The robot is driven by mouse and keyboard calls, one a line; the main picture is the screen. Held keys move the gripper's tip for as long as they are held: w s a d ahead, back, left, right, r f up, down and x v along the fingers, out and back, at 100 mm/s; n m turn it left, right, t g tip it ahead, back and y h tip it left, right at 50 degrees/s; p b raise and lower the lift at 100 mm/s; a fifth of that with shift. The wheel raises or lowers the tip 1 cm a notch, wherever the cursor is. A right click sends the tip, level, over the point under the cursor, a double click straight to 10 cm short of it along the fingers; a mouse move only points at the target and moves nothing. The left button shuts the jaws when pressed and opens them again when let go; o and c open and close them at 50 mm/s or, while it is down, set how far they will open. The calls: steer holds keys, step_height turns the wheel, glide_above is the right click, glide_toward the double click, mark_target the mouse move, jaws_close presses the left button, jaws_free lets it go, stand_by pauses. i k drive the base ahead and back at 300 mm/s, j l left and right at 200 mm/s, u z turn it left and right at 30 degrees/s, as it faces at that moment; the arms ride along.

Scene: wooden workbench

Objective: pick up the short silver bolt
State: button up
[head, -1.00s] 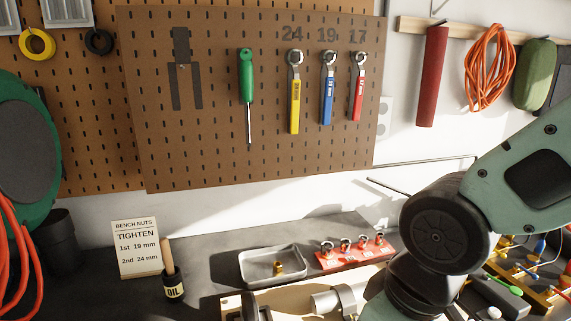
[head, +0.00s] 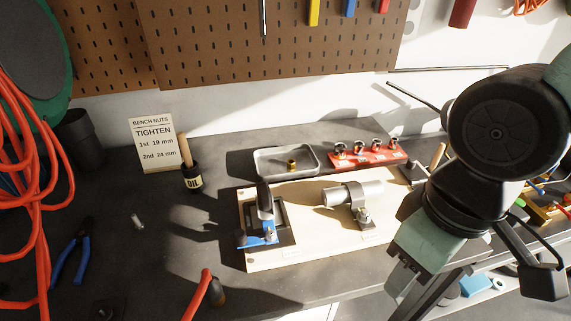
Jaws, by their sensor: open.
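My gripper (head: 404,276) is at the lower right, over the front of the bench, far to the right of the silver piece. It is open. I see nothing held in it, though its fingertips are small and partly hidden.
A wooden board (head: 300,205) with a blue clamp and a silver pipe fills the middle. A red-handled tool (head: 198,295) lies at the front.

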mark_target(139, 226)
steer(key=u, duration=1.5)
steer(key=i+j+u, duration=0.1)
steer(key=j, duration=0.25)
steer(key=i+j, duration=0.2)
steer(key=j, duration=0.15)
steer(key=u, duration=0.05)
